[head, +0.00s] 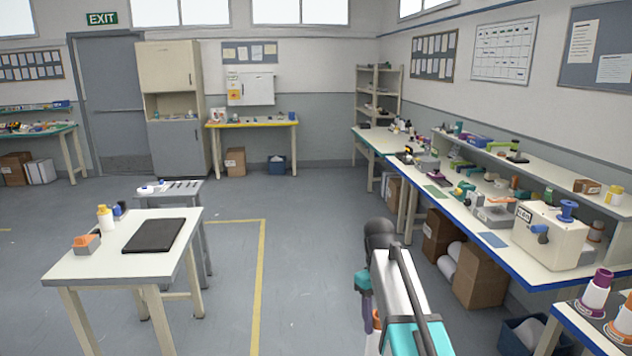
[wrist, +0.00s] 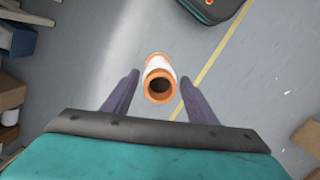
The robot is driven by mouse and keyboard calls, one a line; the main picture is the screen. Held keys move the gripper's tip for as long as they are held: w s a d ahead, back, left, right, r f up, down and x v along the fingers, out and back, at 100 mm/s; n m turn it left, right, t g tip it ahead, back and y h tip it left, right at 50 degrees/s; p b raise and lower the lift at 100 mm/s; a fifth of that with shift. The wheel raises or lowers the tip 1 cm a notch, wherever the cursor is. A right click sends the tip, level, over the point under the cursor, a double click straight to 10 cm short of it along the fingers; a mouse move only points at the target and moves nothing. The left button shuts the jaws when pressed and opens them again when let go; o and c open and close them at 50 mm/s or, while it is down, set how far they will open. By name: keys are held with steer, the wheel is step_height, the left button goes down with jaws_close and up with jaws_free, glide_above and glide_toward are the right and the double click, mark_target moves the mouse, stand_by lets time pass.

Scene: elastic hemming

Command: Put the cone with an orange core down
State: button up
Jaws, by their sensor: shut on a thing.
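My gripper (wrist: 158,92) is shut on the cone with an orange core (wrist: 158,60). In the wrist view the cone is white with an orange rim and a dark hollow end facing the camera, between the two purple fingers. Bare floor shows beneath it. In the head view my arm reaches down at the lower middle, and a small part of the orange and white cone (head: 374,334) shows at its lower left. The rest of the cone is hidden behind my arm there.
A small table (head: 75,265) at left holds a black pad, a bottle and an orange-topped block. A long workbench (head: 490,238) at right carries a cream machine and tools. Cones stand on the lower right table (head: 570,315). Boxes sit under the bench. The floor between is open.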

mark_target(376, 347)
steer(key=s+f+m, duration=0.5)
steer(key=s+f, duration=0.1)
steer(key=f, duration=0.6)
steer(key=shift+s+f+m+y, duration=0.15)
steer(key=shift+s+m+y, duration=0.15)
steer(key=shift+m+y, duration=0.1)
steer(key=shift+s, duration=0.1)
